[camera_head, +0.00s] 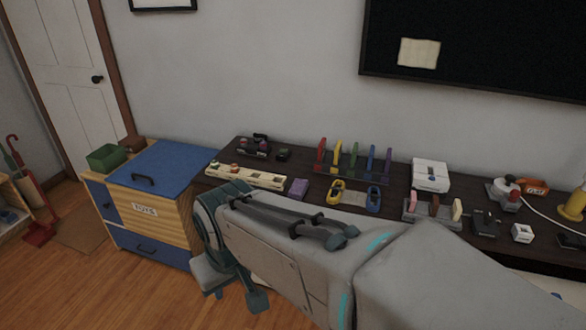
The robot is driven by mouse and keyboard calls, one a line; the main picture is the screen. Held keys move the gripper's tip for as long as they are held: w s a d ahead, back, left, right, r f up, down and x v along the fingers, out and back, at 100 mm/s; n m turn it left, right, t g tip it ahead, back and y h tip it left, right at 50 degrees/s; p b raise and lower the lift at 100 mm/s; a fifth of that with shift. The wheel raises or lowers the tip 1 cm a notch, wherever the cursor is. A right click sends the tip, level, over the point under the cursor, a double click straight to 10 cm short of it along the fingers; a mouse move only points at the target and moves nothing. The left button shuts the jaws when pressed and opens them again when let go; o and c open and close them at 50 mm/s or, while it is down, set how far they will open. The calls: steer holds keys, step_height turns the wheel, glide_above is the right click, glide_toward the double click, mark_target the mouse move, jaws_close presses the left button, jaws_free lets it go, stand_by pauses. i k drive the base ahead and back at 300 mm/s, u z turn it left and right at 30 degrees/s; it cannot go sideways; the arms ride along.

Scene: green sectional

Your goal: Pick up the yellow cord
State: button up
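A small yellow coiled item (336,191), which looks like the yellow cord, lies on the dark table just beyond my arm. A similar blue coil (373,199) lies to its right. My grey arm crosses the front of the view from the lower right and bends down at its left end. My gripper (257,301) seems to be the teal part low below that bend, in front of the table and away from the yellow coil. Its fingers are too unclear to tell open from shut, and nothing is seen held in it.
The dark table (400,182) is crowded: a colourful rack (352,160), a white box (430,175), a red-and-white item (507,188) and a yellow lamp (573,205). A blue-topped toy chest (165,170) stands left. The wooden floor (75,285) is clear at lower left.

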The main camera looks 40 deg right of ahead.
mark_target(338, 192)
steer(key=z, duration=0.6)
steer(key=i, duration=0.9)
steer(key=z, duration=1.05)
steer(key=i, duration=0.2)
steer(key=z, duration=0.2)
